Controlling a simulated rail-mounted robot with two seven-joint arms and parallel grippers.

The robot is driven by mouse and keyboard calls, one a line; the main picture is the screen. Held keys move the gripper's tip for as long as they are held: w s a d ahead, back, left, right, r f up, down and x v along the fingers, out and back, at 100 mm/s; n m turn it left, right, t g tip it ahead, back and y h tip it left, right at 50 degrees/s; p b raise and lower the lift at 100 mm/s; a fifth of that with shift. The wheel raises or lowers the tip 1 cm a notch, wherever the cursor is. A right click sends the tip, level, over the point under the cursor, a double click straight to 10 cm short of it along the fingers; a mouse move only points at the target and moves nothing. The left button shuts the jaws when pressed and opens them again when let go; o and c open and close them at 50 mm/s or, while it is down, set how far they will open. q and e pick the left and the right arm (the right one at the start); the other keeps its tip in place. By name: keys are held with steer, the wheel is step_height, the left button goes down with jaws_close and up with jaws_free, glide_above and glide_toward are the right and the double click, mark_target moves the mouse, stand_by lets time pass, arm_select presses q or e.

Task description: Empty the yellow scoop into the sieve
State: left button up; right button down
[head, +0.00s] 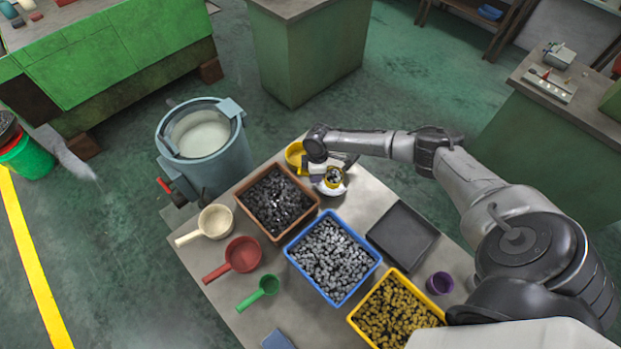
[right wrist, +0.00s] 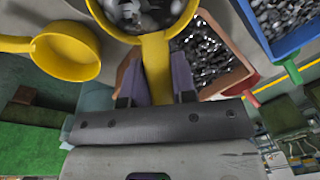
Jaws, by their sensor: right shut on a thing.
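My right gripper (head: 319,168) is shut on the handle of a yellow scoop (head: 333,182) over the far edge of the table. In the right wrist view the gripper (right wrist: 158,82) has its fingers on both sides of the handle, and the yellow scoop (right wrist: 168,48) holds grey metal pieces. A pale round rim shows around and under the scoop in the head view; it may be the sieve, mostly hidden, and I cannot tell whether they touch. A second yellow pan (head: 295,155), with a handle in the right wrist view (right wrist: 66,54), looks empty. My left gripper is out of view.
A brown bin (head: 309,217), a blue bin (head: 335,304) and a yellow bin (head: 352,319) hold metal parts. Cream (head: 215,221), red (head: 242,255) and green (head: 269,285) scoops lie left. A dark tray (head: 402,236) and purple cup (head: 440,283) stand right; a blue-grey drum (head: 225,165) stands left.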

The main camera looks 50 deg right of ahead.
mark_target(325, 181)
steer(key=shift+w+d+f+n, duration=0.15)
steer(key=shift+w+d+n, duration=0.15)
steer(key=shift+n, duration=0.7)
steer(key=f+n+t, duration=0.1)
steer(key=n+t, duration=0.2)
steer(key=s+f+n+t, duration=0.1)
steer(key=f+n+t, duration=0.1)
steer(key=n+t, duration=0.2)
steer(key=f+n+t, duration=0.1)
steer(key=n+t, duration=0.2)
steer(key=t, duration=0.1)
steer(key=shift+s+d+f+n+y+b, duration=0.15)
steer(key=shift+s+f+n+y+b, duration=0.05)
steer(key=shift+f+n+y+b, duration=0.15)
steer(key=shift+s+f+t+b, duration=0.15)
steer(key=shift+f+t+b, duration=0.05)
steer(key=shift+t+b, duration=0.3)
steer(key=shift+s+f+t+b, duration=0.15)
steer(key=shift+t+b, duration=0.2)
steer(key=shift+t, duration=0.25)
steer(key=t+b, duration=0.2)
steer(key=b, duration=0.1)
steer(key=shift+s+d+f+y, duration=0.15)
steer(key=shift+s+y, duration=0.05)
steer(key=shift+y, duration=0.05)
